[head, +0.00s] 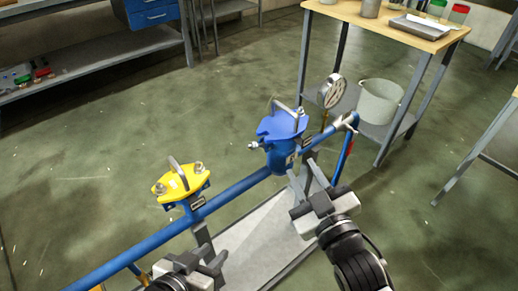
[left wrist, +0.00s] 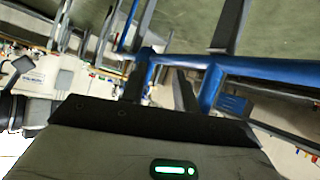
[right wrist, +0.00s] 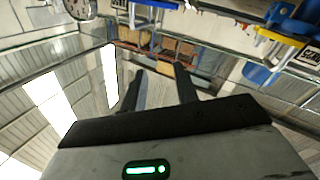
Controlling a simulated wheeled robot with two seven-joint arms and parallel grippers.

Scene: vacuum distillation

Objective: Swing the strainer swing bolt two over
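A blue pot-shaped housing (head: 281,140) with a lid and upright handle sits on the blue pipe in the head view. A silver bolt (head: 254,145) sticks out sideways at its left; another bolt end (head: 300,111) shows at its upper right. A yellow-lidded housing (head: 181,185) with a handle and bolts stands further left. I cannot tell by label which is the strainer or which bolt is number two. My right gripper (head: 306,179) is open and empty, just below the blue housing. My left gripper (head: 213,254) is open and empty, below the yellow housing and pipe.
The blue pipe (head: 120,247) runs diagonally above a pale tray (head: 250,240). A pressure gauge (head: 332,91) stands right of the blue housing. A wooden-topped table (head: 385,22) with a bucket (head: 379,101) on its lower shelf is behind. The floor at left is clear.

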